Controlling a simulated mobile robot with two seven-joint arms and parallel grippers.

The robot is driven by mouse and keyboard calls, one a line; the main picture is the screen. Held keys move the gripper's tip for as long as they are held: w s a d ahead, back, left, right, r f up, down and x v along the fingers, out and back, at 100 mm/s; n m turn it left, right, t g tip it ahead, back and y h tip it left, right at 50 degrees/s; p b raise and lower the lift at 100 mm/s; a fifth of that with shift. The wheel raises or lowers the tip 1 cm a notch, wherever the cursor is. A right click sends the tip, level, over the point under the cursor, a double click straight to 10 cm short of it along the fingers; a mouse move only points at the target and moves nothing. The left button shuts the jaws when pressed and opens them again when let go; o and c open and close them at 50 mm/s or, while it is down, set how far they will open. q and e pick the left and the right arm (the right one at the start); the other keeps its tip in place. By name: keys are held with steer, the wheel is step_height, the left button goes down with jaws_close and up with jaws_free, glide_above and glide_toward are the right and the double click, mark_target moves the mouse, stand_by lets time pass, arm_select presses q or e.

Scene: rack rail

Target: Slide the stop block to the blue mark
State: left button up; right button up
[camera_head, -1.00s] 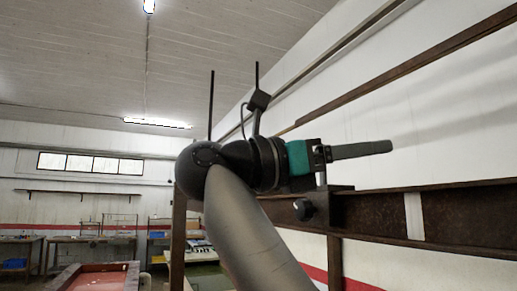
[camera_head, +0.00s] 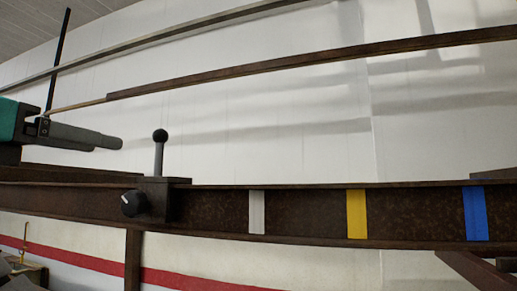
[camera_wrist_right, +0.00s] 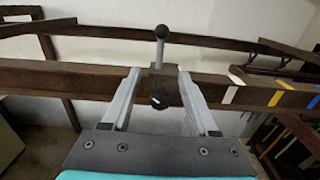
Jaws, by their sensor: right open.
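The stop block (camera_head: 172,199) is a dark brown block on a rusty horizontal rail (camera_head: 310,212). It has an upright grey post with a black ball (camera_head: 160,136) and a black front knob (camera_head: 133,203). The blue mark (camera_head: 475,213) is on the rail at far right; the block is well left of it. My right gripper (camera_head: 118,143) is at the left, its grey fingers apart. In the right wrist view, the open right gripper (camera_wrist_right: 158,72) has one finger on each side of the block's post and knob (camera_wrist_right: 160,99); I cannot tell any contact. My left gripper is not in view.
A white mark (camera_head: 256,212) and a yellow mark (camera_head: 356,214) lie on the rail between block and blue mark. That stretch of rail looks clear. A brown beam (camera_head: 300,68) runs along the white wall behind. A brown leg (camera_head: 132,260) stands below the rail.

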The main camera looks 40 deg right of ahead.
mark_target(156, 155)
steer(key=x, duration=1.1)
steer(key=shift+w+d, duration=0.1)
steer(key=shift+d, duration=0.15)
steer(key=shift+x, duration=1.25)
steer(key=shift+c, duration=0.2)
jaws_close()
